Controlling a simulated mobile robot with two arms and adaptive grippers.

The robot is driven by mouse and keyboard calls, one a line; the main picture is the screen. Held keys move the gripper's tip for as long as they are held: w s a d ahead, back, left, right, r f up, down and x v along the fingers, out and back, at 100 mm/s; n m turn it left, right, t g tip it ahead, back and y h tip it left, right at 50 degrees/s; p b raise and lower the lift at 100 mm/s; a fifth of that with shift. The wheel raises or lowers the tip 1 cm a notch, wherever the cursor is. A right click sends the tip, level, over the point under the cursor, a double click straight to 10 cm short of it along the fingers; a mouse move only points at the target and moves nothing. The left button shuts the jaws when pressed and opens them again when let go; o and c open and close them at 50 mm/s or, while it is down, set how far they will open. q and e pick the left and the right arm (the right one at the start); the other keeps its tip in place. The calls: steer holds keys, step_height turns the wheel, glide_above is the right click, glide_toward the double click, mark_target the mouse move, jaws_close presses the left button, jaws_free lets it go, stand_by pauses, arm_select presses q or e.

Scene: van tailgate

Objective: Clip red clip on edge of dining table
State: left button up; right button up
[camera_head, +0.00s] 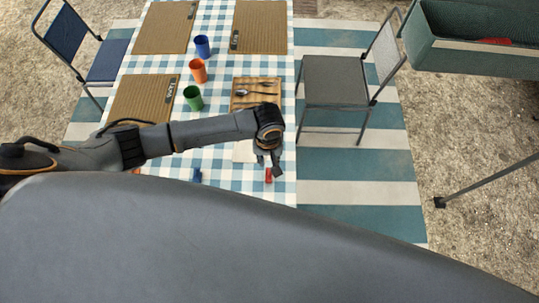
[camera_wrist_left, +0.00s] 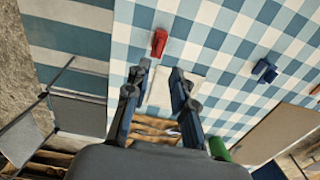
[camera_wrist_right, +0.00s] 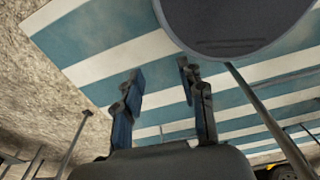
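A red clip (camera_head: 268,175) lies on the checked dining table (camera_head: 217,190) near its right edge. It also shows in the left wrist view (camera_wrist_left: 158,42), just beyond my fingertips. My left gripper (camera_head: 268,163) is over the table close to the clip; in the left wrist view its fingers (camera_wrist_left: 160,78) are apart with nothing between them. My right gripper (camera_wrist_right: 160,78) is open and empty, over the striped mat. The right gripper does not show in the head view. The near edge of the table is hidden by my own body.
A blue clip (camera_head: 197,175) lies left of the red one. Cups (camera_head: 198,71), placemats (camera_head: 260,27) and a cutlery tray (camera_head: 256,82) stand farther back. A grey chair (camera_head: 336,80) is right of the table, a blue chair (camera_head: 75,45) left. A green container (camera_head: 470,35) is at top right.

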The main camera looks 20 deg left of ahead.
mark_target(269, 172)
arm_select(q)
steer(key=shift+f+b, duration=0.35)
steer(key=shift+f, duration=0.2)
steer(key=shift+f+b, duration=0.35)
step_height(269, 172, down, 4)
steer(key=b, duration=0.4)
steer(key=shift+w+r, duration=0.1)
steer(key=shift+f+b, duration=0.25)
steer(key=shift+b, duration=0.15)
steer(key=shift+f+b, duration=0.45)
steer(key=shift+f, duration=1.2)
steer(key=shift+c, duration=0.3)
jaws_close()
